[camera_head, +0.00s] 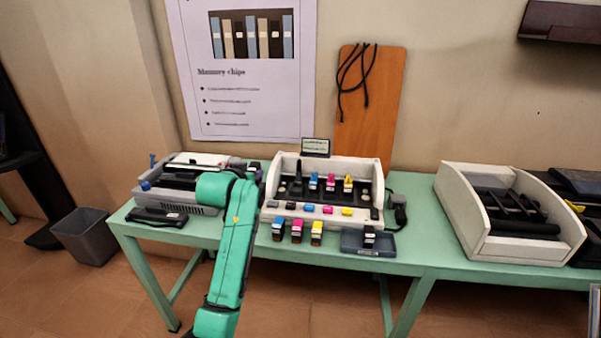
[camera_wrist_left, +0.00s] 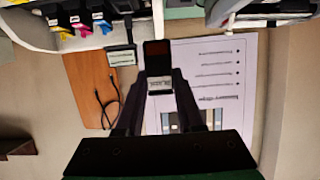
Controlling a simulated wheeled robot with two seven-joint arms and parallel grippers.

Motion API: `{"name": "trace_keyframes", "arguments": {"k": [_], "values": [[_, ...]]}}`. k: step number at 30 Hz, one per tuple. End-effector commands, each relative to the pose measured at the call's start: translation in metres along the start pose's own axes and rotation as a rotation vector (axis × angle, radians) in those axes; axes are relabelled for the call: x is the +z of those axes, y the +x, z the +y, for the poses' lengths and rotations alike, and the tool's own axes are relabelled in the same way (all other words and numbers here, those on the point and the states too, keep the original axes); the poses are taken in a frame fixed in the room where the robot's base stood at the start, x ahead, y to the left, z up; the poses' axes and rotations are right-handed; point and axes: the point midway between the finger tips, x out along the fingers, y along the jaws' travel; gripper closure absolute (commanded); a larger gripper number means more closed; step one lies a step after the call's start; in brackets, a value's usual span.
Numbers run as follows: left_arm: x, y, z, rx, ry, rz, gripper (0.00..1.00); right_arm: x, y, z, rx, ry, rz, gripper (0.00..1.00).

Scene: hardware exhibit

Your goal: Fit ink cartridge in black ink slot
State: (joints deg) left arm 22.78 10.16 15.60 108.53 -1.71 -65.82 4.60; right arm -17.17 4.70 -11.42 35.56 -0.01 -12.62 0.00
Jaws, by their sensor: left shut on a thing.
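My left gripper (camera_wrist_left: 159,84) is shut on a black ink cartridge (camera_wrist_left: 157,57) with a pale label, seen in the left wrist view. In the head view the green left arm reaches up to the left of the white printer tray (camera_head: 369,168); its fingertips and the held cartridge are hard to make out there. The tray holds blue (camera_head: 313,182), magenta (camera_head: 330,184) and yellow (camera_head: 347,183) cartridges, with a dark upright part (camera_head: 298,172) left of the blue one, at the black end. The held cartridge is apart from the tray. My right gripper is out of view.
Blue (camera_head: 278,231), magenta (camera_head: 297,230) and yellow (camera_head: 316,232) cartridges stand before the tray. A black one (camera_head: 369,237) stands on a dark pad. A small sign (camera_head: 315,147) is behind. A grey printer part (camera_head: 180,195) is left; a white-sided unit (camera_head: 465,220) is right.

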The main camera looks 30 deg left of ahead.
Motion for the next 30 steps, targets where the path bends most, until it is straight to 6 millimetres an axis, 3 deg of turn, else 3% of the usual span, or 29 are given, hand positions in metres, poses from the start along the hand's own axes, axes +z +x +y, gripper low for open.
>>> {"name": "trace_keyframes", "arguments": {"k": [5, 8, 14, 20, 24, 27, 30], "values": [[0.001, 0.0, 0.001, -0.001, 0.0, -0.001, 1.0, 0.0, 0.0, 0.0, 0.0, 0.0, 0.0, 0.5], [0.02, 0.0, 0.006, -0.01, -0.002, -0.005, 1.0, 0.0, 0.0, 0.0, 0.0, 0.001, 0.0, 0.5], [0.11, -0.017, 0.041, 0.002, 0.004, -0.013, 1.0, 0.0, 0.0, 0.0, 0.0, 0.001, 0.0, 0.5], [0.203, -0.075, 0.1, 0.129, 0.054, -0.011, 1.0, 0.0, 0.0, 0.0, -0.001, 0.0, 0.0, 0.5], [0.253, -0.13, 0.141, 0.241, 0.093, -0.011, 1.0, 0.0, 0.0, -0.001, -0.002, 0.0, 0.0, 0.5], [0.273, -0.162, 0.162, 0.299, 0.116, -0.009, 1.0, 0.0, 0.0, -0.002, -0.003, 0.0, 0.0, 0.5], [0.282, -0.181, 0.174, 0.332, 0.13, -0.004, 1.0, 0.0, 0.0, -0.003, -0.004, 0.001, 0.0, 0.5]]}}
